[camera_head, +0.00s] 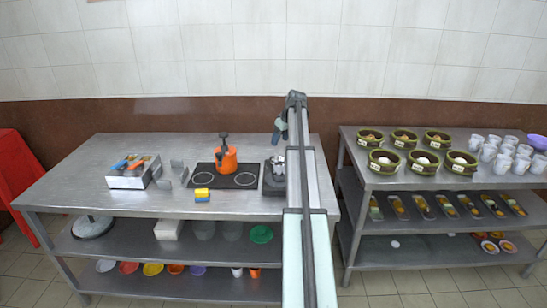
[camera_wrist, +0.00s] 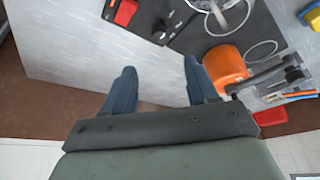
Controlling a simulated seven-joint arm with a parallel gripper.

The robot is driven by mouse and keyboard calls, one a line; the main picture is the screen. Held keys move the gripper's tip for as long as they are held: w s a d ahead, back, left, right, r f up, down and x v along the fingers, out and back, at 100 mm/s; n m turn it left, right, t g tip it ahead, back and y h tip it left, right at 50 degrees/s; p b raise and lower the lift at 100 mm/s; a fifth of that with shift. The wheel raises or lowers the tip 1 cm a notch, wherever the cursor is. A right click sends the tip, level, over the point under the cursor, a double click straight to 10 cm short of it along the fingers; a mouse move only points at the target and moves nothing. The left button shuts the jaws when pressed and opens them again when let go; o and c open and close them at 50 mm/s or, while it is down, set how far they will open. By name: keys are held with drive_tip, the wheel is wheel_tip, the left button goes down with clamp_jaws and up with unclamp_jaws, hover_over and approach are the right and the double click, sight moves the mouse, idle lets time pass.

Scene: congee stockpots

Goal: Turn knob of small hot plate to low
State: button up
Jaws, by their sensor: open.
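The small hot plate (camera_head: 273,186) is a dark, low unit at the right part of the left table, right of the two-ring black cooktop. My arm hides its right side, and its knob cannot be made out in the head view. My gripper (camera_head: 278,134) is above and behind it, near the back wall, apart from the table top. In the wrist view, my gripper (camera_wrist: 158,80) has its two blue-grey fingers spread with nothing between them.
A yellow-and-blue sponge (camera_head: 202,195) lies in front. A utensil box (camera_head: 127,181) stands left. The right table (camera_head: 365,178) holds steamer baskets and cups.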

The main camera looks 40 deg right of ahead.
drive_tip(key=x, duration=1.2)
drive_tip(key=shift+s, duration=0.1)
drive_tip(key=c, duration=1)
